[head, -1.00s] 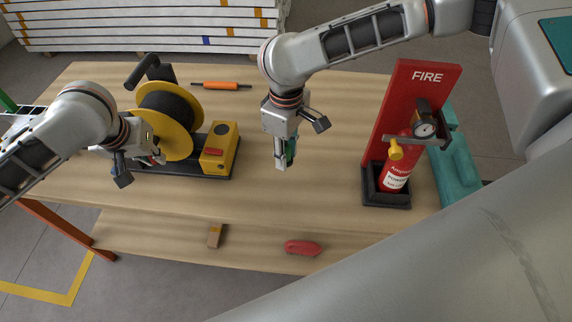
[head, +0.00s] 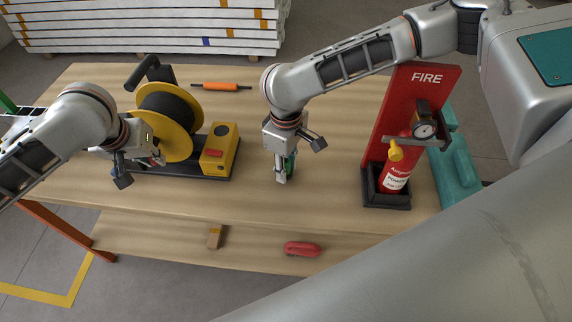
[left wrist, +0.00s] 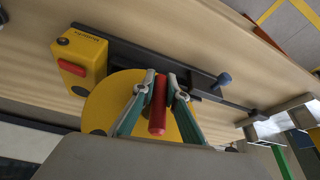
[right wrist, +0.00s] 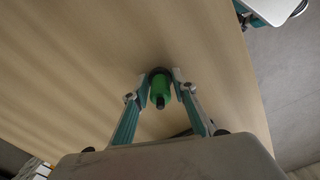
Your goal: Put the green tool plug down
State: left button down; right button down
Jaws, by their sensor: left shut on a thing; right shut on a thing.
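The green tool plug (right wrist: 160,92) is between the fingers of my right gripper (head: 282,178), which is shut on it; in the head view only a strip of the plug (head: 291,164) shows beside the fingers. It is low over the wooden table (head: 330,140); I cannot tell whether it touches the top. My left gripper (head: 154,160) is shut on a red handle (left wrist: 158,106) at the side of the yellow cable reel (head: 182,147). The left wrist view shows its two fingers on either side of the handle.
The reel's base carries a yellow box (head: 219,155). A red fire extinguisher stand (head: 418,80) stands to the right, with a teal case (head: 455,165) behind it. An orange-handled tool (head: 220,86) lies at the back. A red object (head: 302,249) lies on the lower shelf.

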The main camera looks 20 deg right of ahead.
jog(key=shift+f, duration=0.2)
jog(key=c, duration=1.6)
grip_release()
jog(key=shift+c, duration=0.2)
notch_tip(320, 180, up, 13)
jog(key=shift+r, duration=0.1)
pick_arm(q)
jog(key=c, duration=2)
grip_release()
jog(key=shift+o, duration=0.2)
